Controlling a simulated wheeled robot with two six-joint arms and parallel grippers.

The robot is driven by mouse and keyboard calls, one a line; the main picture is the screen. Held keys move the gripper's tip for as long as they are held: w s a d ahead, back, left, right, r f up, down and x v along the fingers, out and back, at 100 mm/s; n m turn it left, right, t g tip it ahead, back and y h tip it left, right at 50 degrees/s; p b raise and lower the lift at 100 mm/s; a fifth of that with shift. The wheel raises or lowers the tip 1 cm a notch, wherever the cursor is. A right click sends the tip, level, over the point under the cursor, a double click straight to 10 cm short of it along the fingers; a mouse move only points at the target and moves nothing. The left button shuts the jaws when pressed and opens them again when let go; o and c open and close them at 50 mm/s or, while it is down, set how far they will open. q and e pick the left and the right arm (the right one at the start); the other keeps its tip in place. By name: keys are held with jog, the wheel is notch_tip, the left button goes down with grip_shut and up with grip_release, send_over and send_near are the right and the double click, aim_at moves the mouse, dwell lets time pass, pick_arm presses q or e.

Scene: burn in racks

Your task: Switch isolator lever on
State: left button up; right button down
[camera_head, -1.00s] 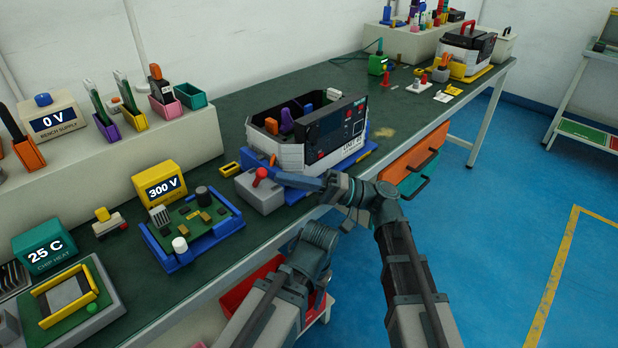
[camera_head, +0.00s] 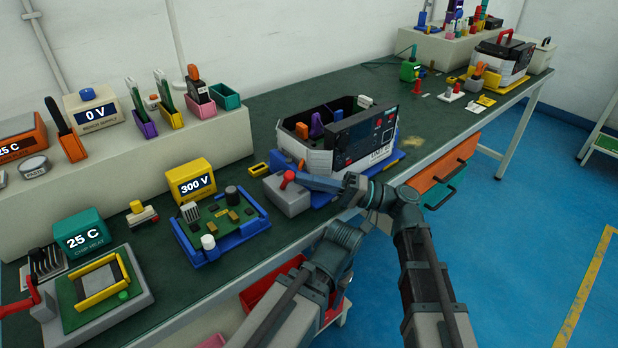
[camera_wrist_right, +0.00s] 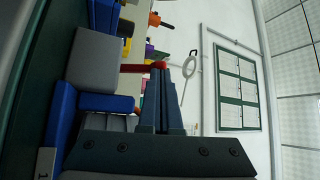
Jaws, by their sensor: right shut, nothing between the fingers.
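A grey box with a red-knobbed lever (camera_head: 289,178) stands near the front edge of the bench, left of the white-and-black unit. In the right wrist view the grey box (camera_wrist_right: 95,58) is at the left, and its red lever (camera_wrist_right: 140,68) points towards my fingers. My right gripper (camera_head: 307,182) is shut and empty, close beside the lever on its right. In the wrist view its fingers (camera_wrist_right: 163,100) overlap the lever's red end; I cannot tell whether they touch. My left arm shows at the bottom, but its fingers do not show.
The white-and-black unit (camera_head: 318,160) sits on a blue base just behind my right gripper. A yellow 300 V meter (camera_head: 190,181) and a circuit board in a blue tray (camera_head: 200,257) stand left of the lever. Another red lever (camera_head: 22,304) is at the far lower left.

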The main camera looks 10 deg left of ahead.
jog(key=r+m+h+p, duration=0.1)
jog(key=p, duration=0.2)
jog(key=w+a+r+m+t+h+p, duration=0.1)
jog(key=p, duration=0.1)
jog(key=shift+a+r+m+p, duration=0.1)
jog(key=shift+m+p, duration=0.2)
jog(key=shift+p, duration=0.1)
jog(key=shift+w+a+h, duration=0.2)
jog(key=shift+h, duration=0.1)
pick_arm(q)
notch_tip(320, 180, up, 7)
jog(key=shift+p, duration=0.3)
pick_arm(e)
jog(key=shift+w+a, duration=0.1)
jog(key=shift+a, duration=0.15)
